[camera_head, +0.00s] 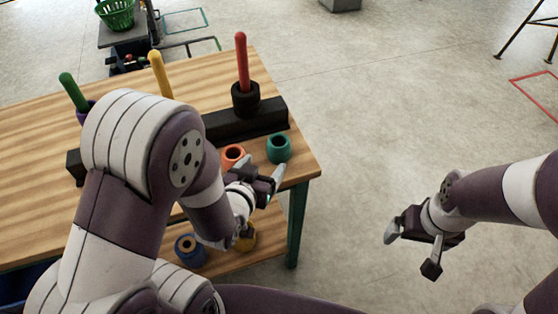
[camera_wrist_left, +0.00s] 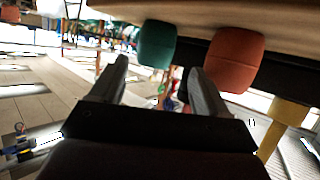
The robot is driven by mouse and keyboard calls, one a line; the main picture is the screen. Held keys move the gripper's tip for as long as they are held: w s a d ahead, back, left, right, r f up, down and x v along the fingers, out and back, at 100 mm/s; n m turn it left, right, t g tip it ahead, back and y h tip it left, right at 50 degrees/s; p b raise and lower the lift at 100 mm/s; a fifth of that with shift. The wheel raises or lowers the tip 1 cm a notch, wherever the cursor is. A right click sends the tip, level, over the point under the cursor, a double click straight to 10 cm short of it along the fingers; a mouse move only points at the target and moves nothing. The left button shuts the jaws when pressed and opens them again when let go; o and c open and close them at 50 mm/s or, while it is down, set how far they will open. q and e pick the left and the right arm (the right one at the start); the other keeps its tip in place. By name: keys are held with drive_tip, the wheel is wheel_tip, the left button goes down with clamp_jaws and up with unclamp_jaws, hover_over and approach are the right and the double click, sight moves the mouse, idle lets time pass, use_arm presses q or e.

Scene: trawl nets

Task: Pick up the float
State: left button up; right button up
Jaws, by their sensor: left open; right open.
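A teal float (camera_head: 279,149) and an orange float (camera_head: 232,155) stand side by side near the table's front right corner, each with a dark hole on top. My left gripper (camera_head: 262,174) is open and empty just in front of them. In the left wrist view, which looks upside down, the teal float (camera_wrist_left: 157,44) shows beyond the gap between the fingers (camera_wrist_left: 160,82); the orange float (camera_wrist_left: 234,60) is beyond the right finger. No contact is visible. My right gripper (camera_head: 411,250) is open and empty over the floor. Which float is meant cannot be told.
The wooden table (camera_head: 205,75) holds a dark rack (camera_head: 262,117) with red (camera_head: 241,60), yellow (camera_head: 159,72) and green (camera_head: 73,90) pegs. A black piece (camera_head: 245,99) surrounds the red peg's base. A blue float (camera_head: 189,250) sits on the lower shelf.

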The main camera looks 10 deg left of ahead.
sight(279, 148)
use_arm(q)
drive_tip(key=x, duration=0.7)
drive_tip(key=b+x, duration=0.1)
drive_tip(key=x, duration=0.2)
drive_tip(key=shift+w+d, duration=0.15)
drive_tip(key=shift+d, duration=0.15)
drive_tip(key=shift+c, duration=0.3)
drive_tip(key=c, duration=0.7)
